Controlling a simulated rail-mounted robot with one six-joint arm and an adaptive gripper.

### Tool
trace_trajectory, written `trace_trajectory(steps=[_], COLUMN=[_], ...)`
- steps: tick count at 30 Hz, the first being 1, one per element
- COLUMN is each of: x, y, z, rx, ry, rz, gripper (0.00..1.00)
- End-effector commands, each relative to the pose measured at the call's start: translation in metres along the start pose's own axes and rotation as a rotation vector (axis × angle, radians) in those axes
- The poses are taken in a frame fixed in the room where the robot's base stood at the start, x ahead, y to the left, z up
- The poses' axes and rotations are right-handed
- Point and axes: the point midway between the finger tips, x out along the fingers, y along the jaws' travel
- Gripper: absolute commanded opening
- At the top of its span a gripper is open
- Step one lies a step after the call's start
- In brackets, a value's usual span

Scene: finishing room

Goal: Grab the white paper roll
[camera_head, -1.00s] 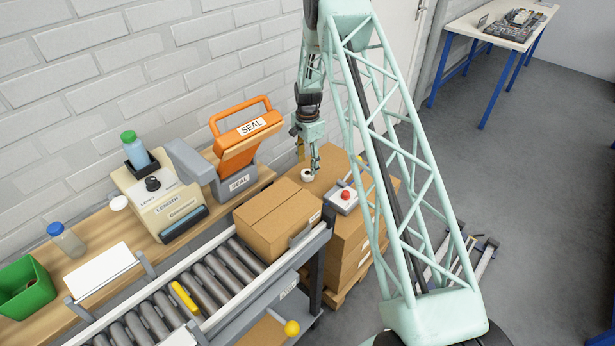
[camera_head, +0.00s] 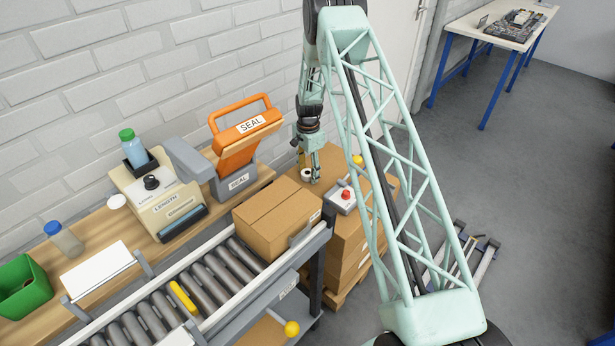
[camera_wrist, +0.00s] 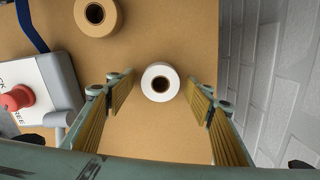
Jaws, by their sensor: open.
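The white paper roll (camera_wrist: 148,86) stands on end on a brown cardboard box, its dark core facing up. It lies between the two yellow-padded fingers of my gripper (camera_wrist: 160,95) in the wrist view, with a gap on each side. In the head view the white roll (camera_head: 306,175) is a small shape at my gripper (camera_head: 311,174), partly hidden by it. My gripper is open, pointing down over the box top, and holds nothing. How far the fingertips are above the box is hard to tell.
A tan tape roll (camera_wrist: 97,14) stands near the white roll. A brick wall is close behind. A closed carton (camera_head: 277,217) and the orange sealer (camera_head: 246,139) are to the left.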

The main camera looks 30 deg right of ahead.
Motion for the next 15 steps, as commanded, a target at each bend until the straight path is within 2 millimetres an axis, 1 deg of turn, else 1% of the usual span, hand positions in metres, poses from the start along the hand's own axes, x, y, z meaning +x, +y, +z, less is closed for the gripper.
trace_trajectory(steps=[13, 14, 15], x=[-0.0007, -0.0007, -0.0007], y=[-0.0002, -0.0002, -0.0002], z=[-0.0001, -0.0001, -0.0001], rx=[0.0, 0.0, 0.0], ry=[0.0, 0.0, 0.0], rz=[0.0, 0.0, 0.0], gripper=[0.48, 0.47, 0.44])
